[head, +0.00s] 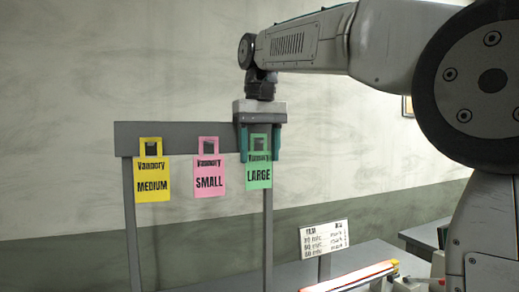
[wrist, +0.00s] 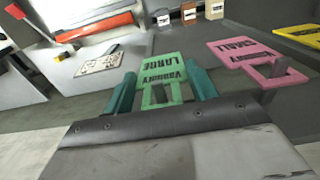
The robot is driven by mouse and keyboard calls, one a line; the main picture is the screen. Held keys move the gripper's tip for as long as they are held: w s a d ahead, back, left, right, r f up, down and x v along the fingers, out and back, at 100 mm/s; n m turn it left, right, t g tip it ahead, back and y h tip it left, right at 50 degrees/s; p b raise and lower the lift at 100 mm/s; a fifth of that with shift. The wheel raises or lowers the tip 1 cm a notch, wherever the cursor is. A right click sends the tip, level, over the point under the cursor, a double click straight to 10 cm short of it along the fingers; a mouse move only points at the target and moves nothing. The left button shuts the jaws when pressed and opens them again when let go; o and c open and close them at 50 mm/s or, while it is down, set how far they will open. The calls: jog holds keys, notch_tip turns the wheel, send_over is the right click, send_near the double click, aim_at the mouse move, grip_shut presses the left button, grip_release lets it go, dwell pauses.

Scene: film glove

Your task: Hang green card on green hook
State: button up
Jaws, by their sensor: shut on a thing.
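The green card (head: 258,176), marked LARGE, hangs upright at the right end of the grey rack (head: 180,130). It also shows in the wrist view (wrist: 162,68), between the teal fingers. My gripper (head: 260,158) points down over the card's top handle, shut on it, with one finger on each side; the fingers also show in the wrist view (wrist: 162,74). The green hook is hidden by the gripper and the handle, so I cannot tell whether the handle is around it or only in front of it.
A pink card (head: 209,181) marked SMALL and a yellow card (head: 152,184) marked MEDIUM hang to the left on the rack. A white sign (head: 324,240) and a red-edged bar (head: 352,277) are at lower right. A bench (head: 365,255) lies behind.

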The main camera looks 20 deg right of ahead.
jog(key=shift+f, duration=0.25)
jog(key=o, duration=1)
notch_tip(320, 180, up, 8)
jog(key=shift+r, duration=0.1)
jog(key=s+d+f, duration=0.1)
jog(key=s+f, duration=0.8)
jog(key=f, duration=0.3)
jog(key=s+d+f+t, duration=0.1)
jog(key=s+f, duration=0.8)
jog(key=f, duration=0.3)
jog(key=s+d+f, duration=0.1)
jog(key=s+f, duration=0.8)
jog(key=f, duration=0.3)
